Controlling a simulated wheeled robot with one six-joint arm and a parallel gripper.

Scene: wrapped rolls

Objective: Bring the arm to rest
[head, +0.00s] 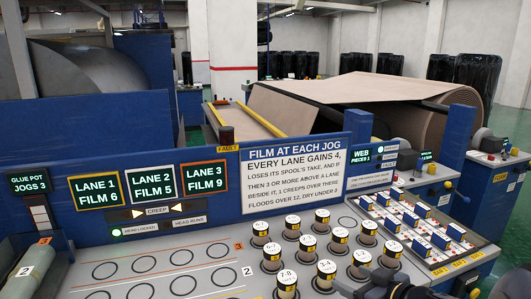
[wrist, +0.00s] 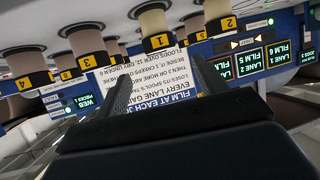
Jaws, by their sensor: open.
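My gripper (wrist: 163,82) shows in the wrist view, with two dark fingers spread apart and no object between them. Behind the fingers is the white sign headed "FILM AT EACH JOG", upside down in that view. In the head view, dark parts of my arm (head: 385,286) show at the bottom right, over the front of the console near the labelled spools (head: 326,272). The fingertips are hard to make out there. In the wrist view several tan spools with yellow number tags (wrist: 155,28) hang along the top, apart from the fingers.
The blue console carries lane displays (head: 152,187) reading film 6, 5 and 9, and the white sign (head: 293,178). Its left deck has empty ringed places (head: 141,291). A rack of blue-and-white pieces (head: 428,228) stands at right. A large brown roll (head: 400,92) lies behind.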

